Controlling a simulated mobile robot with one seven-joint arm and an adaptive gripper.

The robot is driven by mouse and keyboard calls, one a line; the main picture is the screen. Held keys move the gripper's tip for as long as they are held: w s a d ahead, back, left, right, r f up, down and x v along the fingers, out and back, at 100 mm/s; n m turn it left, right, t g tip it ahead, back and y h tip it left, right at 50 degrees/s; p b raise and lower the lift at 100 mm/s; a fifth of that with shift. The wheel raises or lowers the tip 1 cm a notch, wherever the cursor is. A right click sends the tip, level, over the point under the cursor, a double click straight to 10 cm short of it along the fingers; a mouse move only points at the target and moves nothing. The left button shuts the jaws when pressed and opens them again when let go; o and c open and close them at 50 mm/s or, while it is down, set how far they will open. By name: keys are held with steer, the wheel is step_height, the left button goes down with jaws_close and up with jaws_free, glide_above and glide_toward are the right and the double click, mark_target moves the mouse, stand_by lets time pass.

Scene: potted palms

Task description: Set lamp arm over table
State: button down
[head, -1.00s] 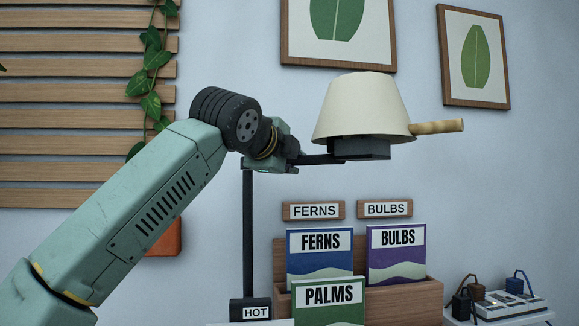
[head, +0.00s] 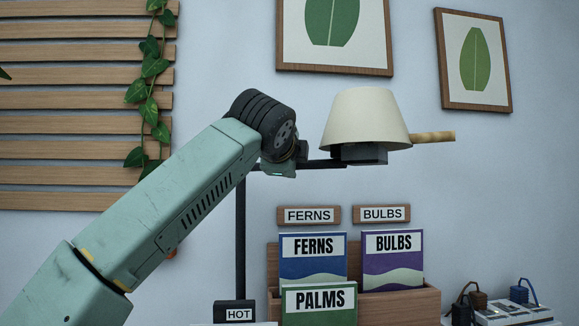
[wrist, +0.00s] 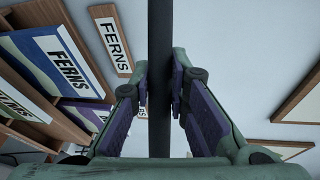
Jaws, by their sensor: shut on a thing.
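The lamp has a cream shade (head: 365,118) with a wooden handle (head: 433,137) on its right and a dark housing below. Its thin black arm (head: 325,164) runs from the shade left to a black post (head: 241,240). My gripper is mostly hidden behind my wrist joint in the head view. In the wrist view my gripper (wrist: 160,90) has its purple-padded fingers on both sides of the black lamp arm (wrist: 160,40), shut on it. The table top is not clearly visible.
A wooden rack (head: 400,305) with FERNS, BULBS and PALMS packets stands below the shade. A box marked HOT (head: 236,312) is at the post's foot. Framed pictures (head: 473,60) hang behind.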

steer(key=shift+r, duration=0.1)
steer(key=c, duration=1.5)
jaws_free()
steer(key=shift+w, duration=0.1)
steer(key=shift+c, duration=0.2)
steer(key=v, duration=1.2)
steer(key=shift+f, duration=0.25)
